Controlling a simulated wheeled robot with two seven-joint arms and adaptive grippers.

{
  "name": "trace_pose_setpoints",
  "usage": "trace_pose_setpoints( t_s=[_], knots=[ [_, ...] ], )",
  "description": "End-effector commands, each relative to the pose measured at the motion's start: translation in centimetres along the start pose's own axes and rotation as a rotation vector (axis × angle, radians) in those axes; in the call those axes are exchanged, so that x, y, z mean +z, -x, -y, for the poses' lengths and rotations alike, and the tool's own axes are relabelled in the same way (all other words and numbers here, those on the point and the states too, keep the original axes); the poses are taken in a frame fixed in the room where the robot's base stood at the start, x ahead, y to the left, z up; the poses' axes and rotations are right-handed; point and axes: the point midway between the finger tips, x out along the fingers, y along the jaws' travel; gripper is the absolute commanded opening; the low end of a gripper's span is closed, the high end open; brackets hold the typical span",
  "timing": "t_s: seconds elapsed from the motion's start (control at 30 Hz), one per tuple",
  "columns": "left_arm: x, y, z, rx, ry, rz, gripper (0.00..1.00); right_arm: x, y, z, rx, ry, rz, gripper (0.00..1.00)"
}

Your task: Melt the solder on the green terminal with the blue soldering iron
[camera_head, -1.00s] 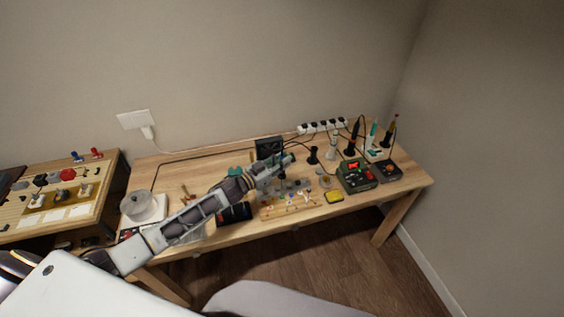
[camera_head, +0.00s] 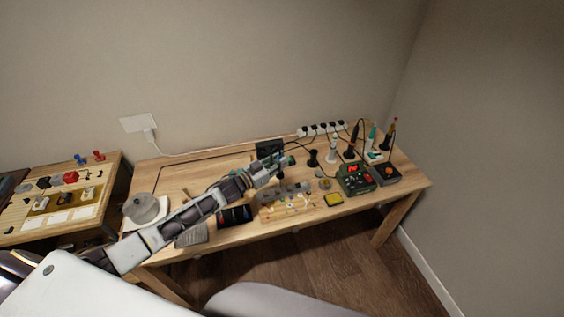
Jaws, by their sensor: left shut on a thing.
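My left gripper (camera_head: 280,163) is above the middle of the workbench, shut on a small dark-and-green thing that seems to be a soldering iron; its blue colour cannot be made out. A dark cable runs from the power strip (camera_head: 322,129) towards it. Below and in front of the gripper lies a wooden board (camera_head: 284,210) with several small coloured terminals. Which one is green is too small to tell. The gripper is apart from the board. My right gripper is not in view.
Soldering irons stand at the back right, one teal (camera_head: 374,131). A black stand (camera_head: 313,158) looks empty. A dark screen (camera_head: 269,147) is behind the gripper.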

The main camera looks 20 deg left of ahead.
Motion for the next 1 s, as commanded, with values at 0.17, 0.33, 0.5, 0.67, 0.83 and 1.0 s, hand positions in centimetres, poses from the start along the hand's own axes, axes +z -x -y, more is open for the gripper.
trace_pose_setpoints(
  t_s=[0.17, 0.33, 0.5, 0.67, 0.83, 1.0],
  knots=[
    [-0.4, 0.6, 1.0, -0.001, 0.000, 0.001, 0.00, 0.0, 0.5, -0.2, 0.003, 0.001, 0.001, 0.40],
    [-0.6, 1.2, 1.8, -0.001, -0.001, 0.000, 0.00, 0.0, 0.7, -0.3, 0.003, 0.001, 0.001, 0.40],
    [-0.8, 1.7, 2.7, -0.002, -0.001, 0.001, 0.00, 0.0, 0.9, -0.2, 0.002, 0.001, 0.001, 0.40],
    [-1.1, 2.2, 3.4, -0.001, -0.001, 0.000, 0.00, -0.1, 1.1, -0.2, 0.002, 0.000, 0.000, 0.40],
    [-1.3, 2.8, 4.3, -0.002, -0.002, 0.001, 0.00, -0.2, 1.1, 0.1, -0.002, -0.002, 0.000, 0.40],
    [-1.5, 3.3, 5.1, -0.001, -0.001, 0.000, 0.00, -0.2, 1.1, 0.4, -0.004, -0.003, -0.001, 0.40]
  ],
)
